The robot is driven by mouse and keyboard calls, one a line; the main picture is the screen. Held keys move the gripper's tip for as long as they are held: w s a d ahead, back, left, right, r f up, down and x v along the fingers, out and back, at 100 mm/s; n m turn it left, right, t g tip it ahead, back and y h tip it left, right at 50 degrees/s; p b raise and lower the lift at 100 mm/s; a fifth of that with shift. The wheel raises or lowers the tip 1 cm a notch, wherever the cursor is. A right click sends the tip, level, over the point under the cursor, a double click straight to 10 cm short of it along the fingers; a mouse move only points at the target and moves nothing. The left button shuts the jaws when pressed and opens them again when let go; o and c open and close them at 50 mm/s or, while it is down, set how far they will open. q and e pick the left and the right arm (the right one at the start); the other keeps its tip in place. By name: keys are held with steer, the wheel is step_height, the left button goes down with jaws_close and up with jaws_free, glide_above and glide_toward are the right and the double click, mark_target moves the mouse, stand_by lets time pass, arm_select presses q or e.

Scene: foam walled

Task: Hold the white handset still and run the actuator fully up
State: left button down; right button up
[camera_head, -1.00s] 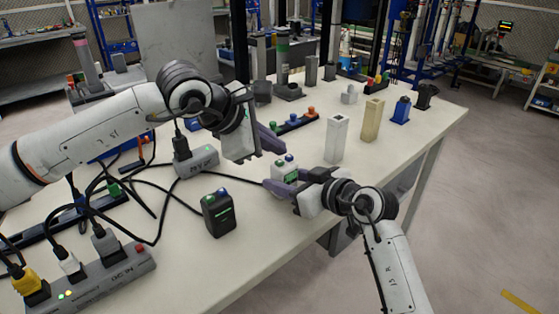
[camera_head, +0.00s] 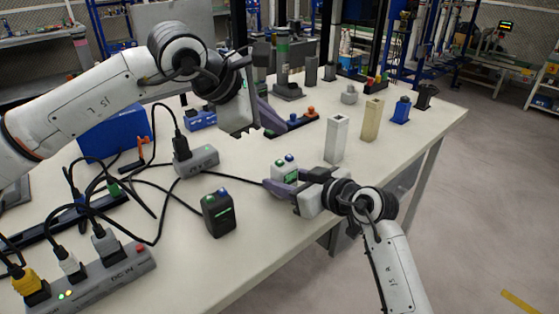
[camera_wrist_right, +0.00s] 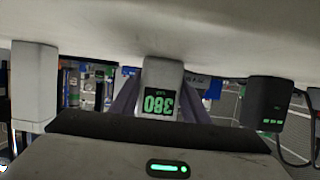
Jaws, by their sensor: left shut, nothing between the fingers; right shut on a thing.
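The white handset (camera_head: 285,168) stands upright on the table, with a green and a blue button on top. My right gripper (camera_head: 281,187) is shut on its lower part.
A black handset (camera_head: 219,213) with green and blue buttons stands at the left front. A grey cabled box (camera_head: 196,161) and a power strip (camera_head: 95,282) lie left. White (camera_head: 337,138) and beige (camera_head: 372,120) blocks stand right. The front right tabletop is clear.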

steer(key=o, duration=1.2)
